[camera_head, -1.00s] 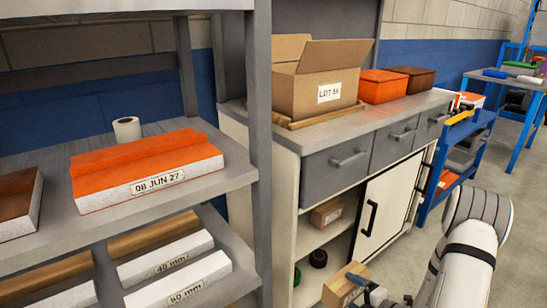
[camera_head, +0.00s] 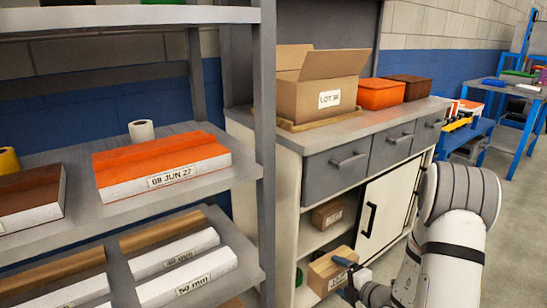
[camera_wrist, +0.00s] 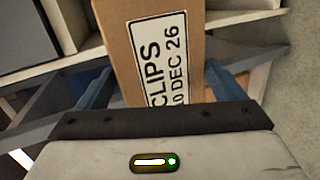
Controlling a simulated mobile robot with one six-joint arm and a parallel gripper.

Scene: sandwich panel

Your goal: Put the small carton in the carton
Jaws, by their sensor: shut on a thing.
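A small brown carton (camera_head: 328,272) is held in my gripper (camera_head: 345,264) in front of the cabinet's open lower bay. In the wrist view the small carton (camera_wrist: 150,22) shows a white label reading "CLIPS" and a date, and sits between the blue fingers of my gripper (camera_wrist: 160,88). The larger carton (camera_head: 300,98) stands with its flaps open on the cabinet's worktop, labelled "LOT" with partly legible digits. It is above and behind my gripper, and its inside is hidden.
Another small carton (camera_head: 332,212) lies on the cabinet's inner shelf. An orange bin (camera_head: 381,94) and a brown bin (camera_head: 409,88) stand right of the larger carton. A grey shelf unit (camera_head: 263,150) stands at left. The worktop's front strip (camera_head: 345,135) is clear.

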